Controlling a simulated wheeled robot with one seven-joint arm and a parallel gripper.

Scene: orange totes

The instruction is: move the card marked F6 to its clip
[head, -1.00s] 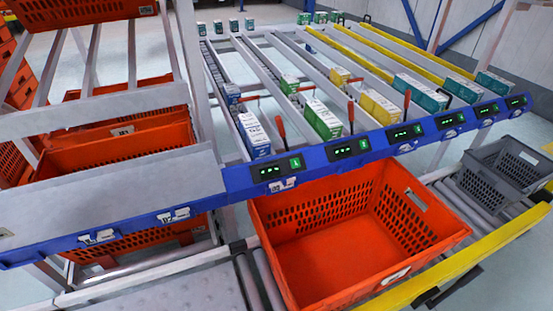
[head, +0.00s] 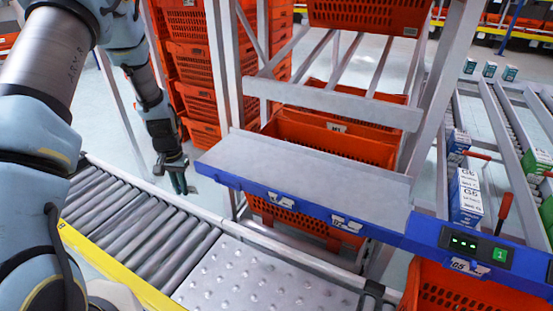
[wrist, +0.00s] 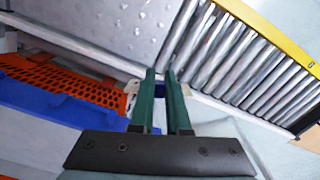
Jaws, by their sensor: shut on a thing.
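My gripper (head: 178,180) hangs at the left in the head view, left of the blue rail's end and above the far edge of the roller conveyor. In the wrist view its two green fingers (wrist: 161,76) are close together, shut on a thin thing that I take to be the card. Little of it shows between the fingers, and no marking can be read. The blue rail (head: 385,232) carries white label cards in clips, one reading G5 (head: 468,266). I cannot make out a clip for F6.
Rollers (head: 140,215) and a metal ball plate (head: 255,280) lie in front. A grey sloping shelf (head: 310,175) sits behind the rail. Orange totes are stacked behind (head: 190,60), and another orange tote (head: 450,290) stands at lower right. Floor shows left of the rail.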

